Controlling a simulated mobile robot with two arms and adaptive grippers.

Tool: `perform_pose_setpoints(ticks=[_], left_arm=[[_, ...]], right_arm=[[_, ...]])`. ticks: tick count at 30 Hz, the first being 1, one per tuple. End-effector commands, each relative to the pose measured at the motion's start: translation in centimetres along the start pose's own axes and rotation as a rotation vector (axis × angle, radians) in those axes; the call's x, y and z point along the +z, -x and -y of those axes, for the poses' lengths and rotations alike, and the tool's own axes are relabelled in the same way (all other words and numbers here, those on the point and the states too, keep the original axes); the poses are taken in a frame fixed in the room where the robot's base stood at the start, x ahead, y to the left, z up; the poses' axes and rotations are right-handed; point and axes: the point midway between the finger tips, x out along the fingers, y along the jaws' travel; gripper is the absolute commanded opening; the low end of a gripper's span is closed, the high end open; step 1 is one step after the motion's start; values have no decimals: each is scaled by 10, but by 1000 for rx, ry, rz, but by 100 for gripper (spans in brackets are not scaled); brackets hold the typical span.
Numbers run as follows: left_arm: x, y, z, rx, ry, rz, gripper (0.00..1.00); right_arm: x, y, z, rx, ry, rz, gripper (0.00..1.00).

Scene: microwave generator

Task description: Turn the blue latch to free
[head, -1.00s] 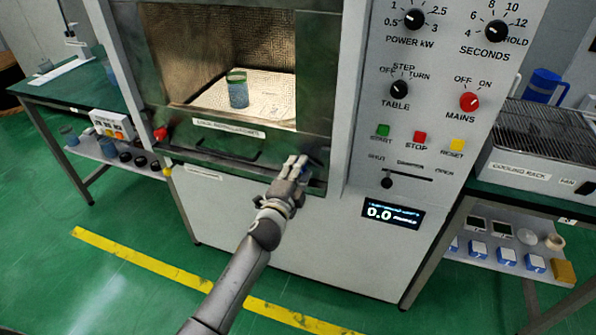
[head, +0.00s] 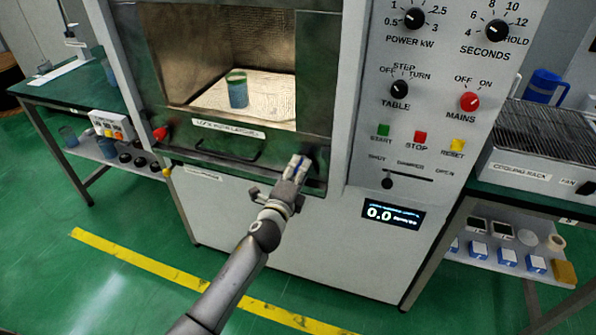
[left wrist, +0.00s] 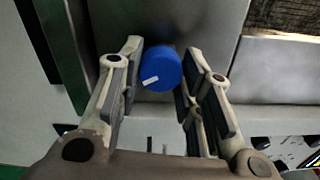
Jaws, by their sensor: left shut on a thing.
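The blue latch (left wrist: 160,65) is a round blue knob with a short white mark near its lower left edge in the left wrist view. It sits on the front of the oven, below the right end of the chamber opening. My left gripper (head: 298,162) has its fingers on either side of the latch, and it also shows in the left wrist view (left wrist: 162,80). It is shut on the latch. In the head view the fingers hide most of the latch. My right gripper is not in view.
The oven chamber stands open, with a blue cup with a green rim (head: 237,90) inside. A red knob (head: 160,133) is at the front's left. A control panel (head: 430,90) is to the right. A cooling rack (head: 540,140) stands at far right.

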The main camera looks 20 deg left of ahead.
Motion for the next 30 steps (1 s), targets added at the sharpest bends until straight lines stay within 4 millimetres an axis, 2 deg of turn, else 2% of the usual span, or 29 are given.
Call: perform_pose_setpoints(ticks=[6,7,12,23,26,30], left_arm=[[-1,0,-2,3,-3,-1,9],[0,0,-2,3,-2,-1,36],[0,0,-1,2,-1,-1,55],[0,3,0,0,0,0,55],[0,11,-1,1,0,-1,55],[0,31,-2,2,0,-1,55]], right_arm=[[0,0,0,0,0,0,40],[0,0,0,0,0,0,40],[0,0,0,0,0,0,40],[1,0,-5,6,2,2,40],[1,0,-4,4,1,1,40],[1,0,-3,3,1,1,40]])
